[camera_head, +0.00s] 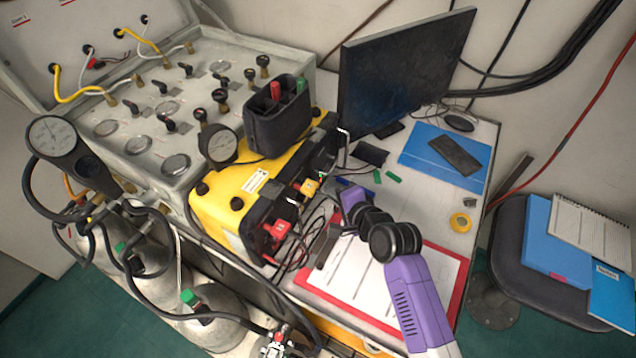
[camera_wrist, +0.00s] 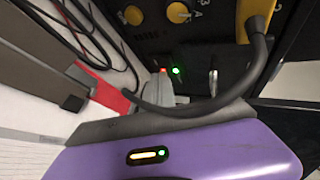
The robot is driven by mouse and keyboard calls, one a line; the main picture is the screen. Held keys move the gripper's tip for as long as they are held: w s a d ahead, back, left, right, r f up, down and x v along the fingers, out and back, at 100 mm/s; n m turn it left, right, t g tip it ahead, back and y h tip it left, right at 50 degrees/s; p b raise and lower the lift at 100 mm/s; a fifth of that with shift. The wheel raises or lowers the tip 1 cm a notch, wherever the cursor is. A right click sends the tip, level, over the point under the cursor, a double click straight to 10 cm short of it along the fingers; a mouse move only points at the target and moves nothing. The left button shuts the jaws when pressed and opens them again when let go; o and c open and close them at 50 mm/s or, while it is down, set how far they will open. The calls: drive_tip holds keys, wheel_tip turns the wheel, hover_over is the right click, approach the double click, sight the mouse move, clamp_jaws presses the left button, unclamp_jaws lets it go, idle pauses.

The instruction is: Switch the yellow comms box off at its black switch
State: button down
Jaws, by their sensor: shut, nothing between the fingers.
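The yellow comms box (camera_head: 228,207) stands on the bench in the head view, with its black front panel facing right. In the wrist view the panel (camera_wrist: 215,55) fills the upper right, with yellow knobs (camera_wrist: 178,12), a lit green lamp (camera_wrist: 177,71) and a small red light (camera_wrist: 163,70). A slim upright part (camera_wrist: 213,82) right of the lamp may be a switch lever; I cannot tell. My gripper (camera_wrist: 165,90) is shut and empty, its grey tips close below the lights. Contact is unclear. The purple gripper body (camera_head: 352,200) shows beside the box in the head view.
A black cable (camera_wrist: 245,80) from a yellow plug (camera_wrist: 255,18) curves close over my gripper. A red plug (camera_head: 277,230) and loose leads hang at the box front. A red clipboard (camera_head: 455,285) lies below my arm. A monitor (camera_head: 400,75) stands behind.

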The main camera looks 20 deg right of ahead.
drive_tip(key=shift+w+a, duration=0.25)
drive_tip(key=shift+w, duration=0.05)
drive_tip(key=shift+w+a, duration=0.15)
drive_tip(key=shift+a, duration=0.1)
idle(0.6)
drive_tip(key=shift+d, duration=0.1)
drive_tip(key=shift+s+d+p, duration=0.3)
drive_tip(key=shift+s+d, duration=0.15)
drive_tip(key=shift+s, duration=0.05)
idle(0.3)
drive_tip(key=shift+s+d+f, duration=0.15)
drive_tip(key=shift+s+d, duration=0.75)
drive_tip(key=shift+s+d+f, duration=0.15)
drive_tip(key=shift+s+d, duration=0.7)
